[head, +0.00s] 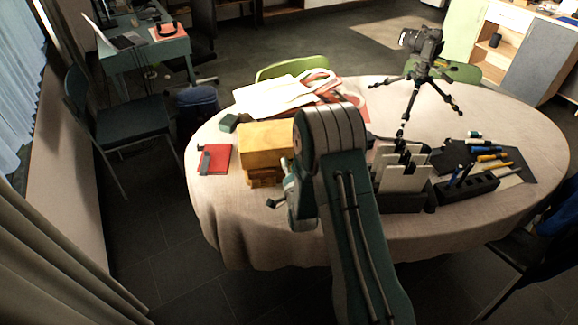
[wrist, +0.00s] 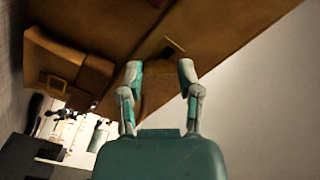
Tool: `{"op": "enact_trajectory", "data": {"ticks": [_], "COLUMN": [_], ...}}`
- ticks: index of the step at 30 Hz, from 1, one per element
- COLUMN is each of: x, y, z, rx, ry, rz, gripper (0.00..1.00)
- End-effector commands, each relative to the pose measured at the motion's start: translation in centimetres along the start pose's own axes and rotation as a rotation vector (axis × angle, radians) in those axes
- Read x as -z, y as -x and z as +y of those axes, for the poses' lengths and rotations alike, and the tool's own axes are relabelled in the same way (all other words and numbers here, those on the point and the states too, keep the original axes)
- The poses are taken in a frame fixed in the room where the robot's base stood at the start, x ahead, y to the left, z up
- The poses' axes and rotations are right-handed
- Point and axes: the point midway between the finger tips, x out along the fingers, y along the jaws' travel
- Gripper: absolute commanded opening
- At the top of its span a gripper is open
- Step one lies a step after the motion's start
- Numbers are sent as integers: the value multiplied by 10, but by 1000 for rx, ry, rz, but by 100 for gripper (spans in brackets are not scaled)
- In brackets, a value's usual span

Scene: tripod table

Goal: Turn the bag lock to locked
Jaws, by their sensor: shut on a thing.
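The brown bag (head: 268,147) stands on the table's left part, left of my arm in the head view. In the wrist view its brown leather body (wrist: 100,25) fills the top, with a small brass fitting (wrist: 174,46) just beyond my fingertips. My gripper (wrist: 159,70) has its two fingers apart, one on each side of a brown part at the bag's front, and is shut on it. This part looks like the bag lock, but its turn angle cannot be read. In the head view my gripper (head: 278,186) is at the bag's front, partly hidden by my arm.
A side pocket with a buckle (wrist: 55,85) shows left of my fingers in the wrist view. A red notebook (head: 215,159) lies left of the bag. A black organizer (head: 402,200), tools and a camera tripod (head: 424,75) stand to the right. The table's front left cloth is clear.

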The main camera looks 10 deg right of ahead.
Motion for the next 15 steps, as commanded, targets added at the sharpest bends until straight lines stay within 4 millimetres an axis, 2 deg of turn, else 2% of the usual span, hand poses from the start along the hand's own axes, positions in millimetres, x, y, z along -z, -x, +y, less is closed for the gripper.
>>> {"op": "enact_trajectory", "data": {"ticks": [15], "x": [0], "y": [-1], "z": [3], "rx": [-2], "ry": [-469], "rz": [2], "gripper": [0]}}
